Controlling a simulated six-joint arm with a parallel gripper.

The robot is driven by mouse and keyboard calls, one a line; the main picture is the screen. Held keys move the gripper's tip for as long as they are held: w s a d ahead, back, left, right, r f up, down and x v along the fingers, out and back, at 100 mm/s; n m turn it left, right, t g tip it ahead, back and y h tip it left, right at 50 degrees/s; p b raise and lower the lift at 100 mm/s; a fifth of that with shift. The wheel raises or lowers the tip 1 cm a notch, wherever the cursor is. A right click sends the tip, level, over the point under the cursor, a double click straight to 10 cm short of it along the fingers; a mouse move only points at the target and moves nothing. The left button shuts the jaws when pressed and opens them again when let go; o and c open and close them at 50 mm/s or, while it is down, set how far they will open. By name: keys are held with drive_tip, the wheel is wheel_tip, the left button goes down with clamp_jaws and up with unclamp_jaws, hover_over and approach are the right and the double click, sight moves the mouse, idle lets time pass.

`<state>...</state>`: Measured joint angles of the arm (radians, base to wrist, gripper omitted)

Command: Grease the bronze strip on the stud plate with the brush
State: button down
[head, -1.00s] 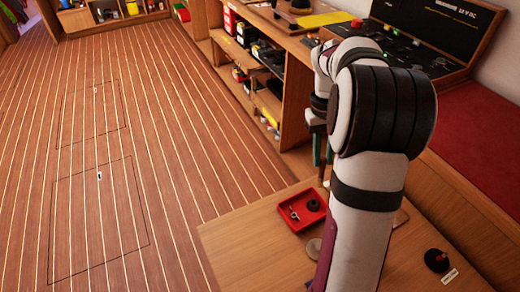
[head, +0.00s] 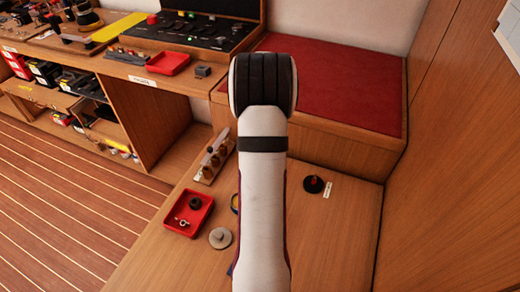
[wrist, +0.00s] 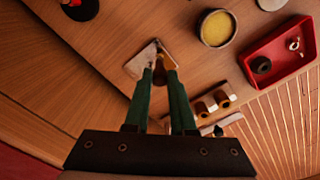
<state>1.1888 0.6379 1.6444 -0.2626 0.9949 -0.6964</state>
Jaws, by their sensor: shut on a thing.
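In the wrist view my gripper (wrist: 161,72) has its two green fingers closed together on a small brown thing (wrist: 166,61), apparently the brush; its bristles cannot be made out. The fingertips overlap the edge of a small pale plate (wrist: 136,65) on the wooden bench, likely the stud plate. I cannot tell whether the brush touches it. The bronze strip is not distinguishable. A round tin of yellow grease (wrist: 215,27) stands right of the plate. In the head view my arm hides the gripper and plate; the tin's edge (head: 235,204) shows beside the arm.
A red tray (head: 206,217) holds a dark ring and a small metal part. A grey disc (head: 220,239) lies near it. A wooden rack (head: 205,177) stands behind. A black knob with a red top (head: 314,184) sits right of my arm. Bare bench lies around.

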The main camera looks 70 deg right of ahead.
drive_tip(key=shift+f, duration=0.7)
idle(0.7)
drive_tip(key=shift+w+r, duration=0.1)
drive_tip(key=shift+w, duration=0.6)
drive_tip(key=shift+w, duration=0.1)
drive_tip(key=shift+w, duration=0.6)
drive_tip(key=shift+w, duration=0.15)
drive_tip(key=shift+w, duration=0.45)
